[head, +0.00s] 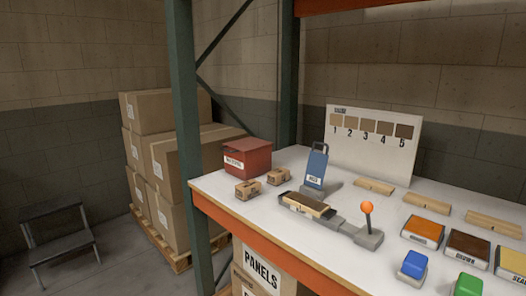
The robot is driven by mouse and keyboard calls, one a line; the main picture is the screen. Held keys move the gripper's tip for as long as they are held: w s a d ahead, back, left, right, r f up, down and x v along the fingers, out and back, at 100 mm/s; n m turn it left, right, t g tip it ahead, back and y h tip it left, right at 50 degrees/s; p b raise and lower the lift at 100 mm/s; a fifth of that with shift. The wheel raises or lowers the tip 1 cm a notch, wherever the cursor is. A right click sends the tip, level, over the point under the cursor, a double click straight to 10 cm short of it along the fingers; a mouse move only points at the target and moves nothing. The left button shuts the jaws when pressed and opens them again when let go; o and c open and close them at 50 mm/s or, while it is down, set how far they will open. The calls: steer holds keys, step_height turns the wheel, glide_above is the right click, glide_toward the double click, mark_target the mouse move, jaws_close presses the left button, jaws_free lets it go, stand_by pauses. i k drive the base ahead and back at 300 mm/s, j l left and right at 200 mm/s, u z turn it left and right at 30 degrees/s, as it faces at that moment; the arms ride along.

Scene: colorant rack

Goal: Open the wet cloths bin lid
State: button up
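A red bin (247,159) with a white label on its front stands at the left end of the white shelf top. The label is too small to read with certainty. Its top looks flat and closed, with the lid down. My gripper is not in the head view, and no part of my arm shows.
Two small cardboard boxes (248,190) sit close in front of the bin. A green rack post (186,130) rises left of it. To the right are a blue handled item (316,165), an orange-knobbed lever device (367,208), a numbered sample board (372,150) and coloured tins (423,232).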

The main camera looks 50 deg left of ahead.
mark_target(248, 144)
steer(key=u, duration=2)
steer(key=i+j+u, duration=0.2)
steer(key=i, duration=0.2)
steer(key=i+u, duration=0.15)
steer(key=i, duration=0.2)
